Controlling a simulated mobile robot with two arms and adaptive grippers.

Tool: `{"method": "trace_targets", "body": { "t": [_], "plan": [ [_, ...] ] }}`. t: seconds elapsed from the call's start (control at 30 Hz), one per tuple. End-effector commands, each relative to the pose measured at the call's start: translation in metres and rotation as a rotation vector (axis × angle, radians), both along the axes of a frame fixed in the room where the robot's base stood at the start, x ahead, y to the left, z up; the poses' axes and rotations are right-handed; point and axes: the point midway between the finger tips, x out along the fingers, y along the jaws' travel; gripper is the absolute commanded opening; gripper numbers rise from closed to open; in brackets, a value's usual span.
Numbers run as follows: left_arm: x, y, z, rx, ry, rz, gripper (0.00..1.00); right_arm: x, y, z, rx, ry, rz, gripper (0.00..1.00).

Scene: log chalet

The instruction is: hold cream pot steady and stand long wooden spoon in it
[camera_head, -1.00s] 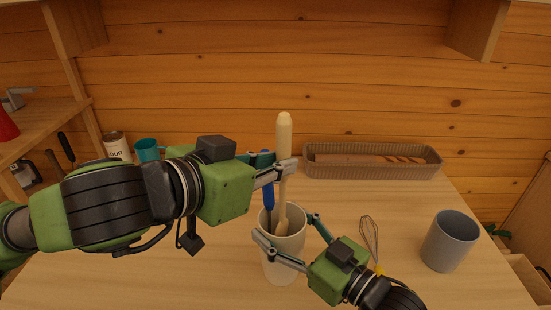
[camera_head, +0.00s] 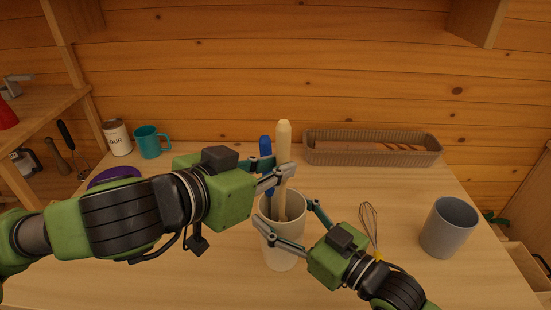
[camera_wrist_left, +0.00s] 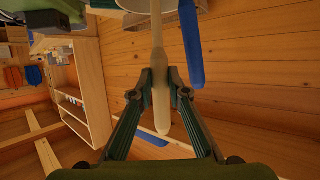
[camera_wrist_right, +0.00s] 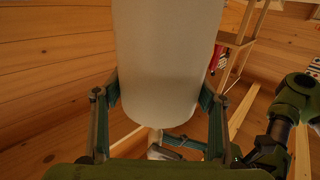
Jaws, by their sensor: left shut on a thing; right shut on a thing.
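The cream pot (camera_head: 283,250) stands upright on the table; its smooth wall fills the right wrist view (camera_wrist_right: 168,60). My right gripper (camera_head: 287,220) is shut around the pot, a finger on each side. The long wooden spoon (camera_head: 284,138) is near upright, handle end up, its lower part running down into the pot's mouth. My left gripper (camera_head: 275,178) is shut on the spoon's handle above the rim; the grip also shows in the left wrist view (camera_wrist_left: 160,85). Whether the spoon touches the pot's bottom is hidden. A blue-handled utensil (camera_head: 266,146) stands in the pot beside the spoon.
A grey cup (camera_head: 449,230) and a whisk (camera_head: 369,222) are to the right. A teal mug (camera_head: 149,143), a white can (camera_head: 117,137) and a purple item (camera_head: 112,174) are at the left.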

Motion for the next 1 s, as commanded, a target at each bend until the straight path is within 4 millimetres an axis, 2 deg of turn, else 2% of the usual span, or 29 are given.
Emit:
{"method": "trace_targets", "body": {
  "t": [0.23,0.57,0.6,0.63,1.0],
  "plan": [
    [-0.0003,0.0001,-0.0112,0.001,0.001,0.0,0.0,0.0,0.0,-0.0003,-0.001,0.001,0.0,0.39],
    [-0.0004,-0.0001,-0.0124,0.0,-0.001,0.0,0.0,0.0,0.0,-0.0003,-0.001,0.001,0.0,0.39],
    [-0.0003,0.0,-0.0123,0.0,-0.001,0.0,0.26,0.0,0.0,-0.0003,-0.001,0.001,0.0,0.39],
    [-0.0003,0.0,-0.0123,0.0,-0.001,0.0,0.34,0.0,0.0,-0.0003,-0.001,0.001,0.0,0.39],
    [-0.0001,0.0,-0.0109,0.0,-0.001,0.0,0.35,0.0,0.0,-0.0003,-0.001,0.001,0.0,0.39]
  ]
}}
